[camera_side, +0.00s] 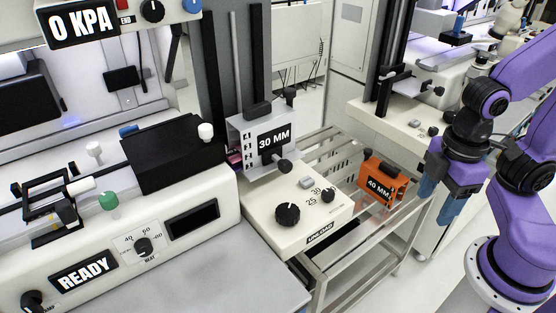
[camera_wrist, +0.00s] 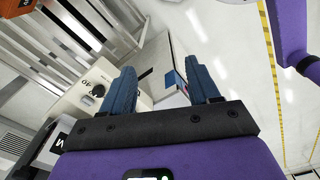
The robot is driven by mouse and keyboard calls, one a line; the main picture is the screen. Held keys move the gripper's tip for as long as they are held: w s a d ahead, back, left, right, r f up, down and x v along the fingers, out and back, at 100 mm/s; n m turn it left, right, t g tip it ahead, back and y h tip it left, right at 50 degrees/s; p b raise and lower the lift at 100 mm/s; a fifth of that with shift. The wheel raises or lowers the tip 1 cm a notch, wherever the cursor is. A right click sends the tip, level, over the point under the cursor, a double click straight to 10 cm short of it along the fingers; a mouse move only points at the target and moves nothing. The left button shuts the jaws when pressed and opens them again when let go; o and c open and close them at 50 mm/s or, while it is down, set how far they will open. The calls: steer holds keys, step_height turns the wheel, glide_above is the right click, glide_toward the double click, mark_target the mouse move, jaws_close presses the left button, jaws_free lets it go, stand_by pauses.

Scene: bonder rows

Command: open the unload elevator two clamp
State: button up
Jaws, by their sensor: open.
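An unload elevator (camera_side: 262,207) stands at the centre of the side view, its label reading UNLOAD. Its carriage carries a 30 MM plate (camera_side: 274,141) and a black knob (camera_side: 284,166). A second, similar elevator (camera_side: 385,118) stands behind at the right, with a dark clamp-like part (camera_side: 396,79) on its column. I cannot tell whether either clamp is open. My gripper (camera_side: 436,202) is open and empty, blue fingers pointing down, right of the orange cassette and apart from both elevators. In the wrist view, my gripper (camera_wrist: 160,67) has a cream panel with a dial (camera_wrist: 97,90) beyond its left finger.
An orange cassette (camera_side: 372,194) marked 40 MM sits on a metal slatted rack (camera_side: 330,150). The bonder (camera_side: 120,235) with a READY sign fills the left. A bare grey surface (camera_side: 235,285) lies at the front. Open floor (camera_wrist: 235,60) shows in the wrist view.

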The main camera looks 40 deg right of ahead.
steer(key=w+d+f+n+t+h, duration=0.2)
steer(key=w+d+f+n+h, duration=0.25)
steer(key=h, duration=0.25)
steer(key=n+t+y, duration=0.7)
steer(key=n+t, duration=0.9)
steer(key=n, duration=0.6)
glide_toward(288, 168)
steer(key=shift+m, duration=0.25)
steer(key=w, duration=1.2)
steer(key=shift+w, duration=0.15)
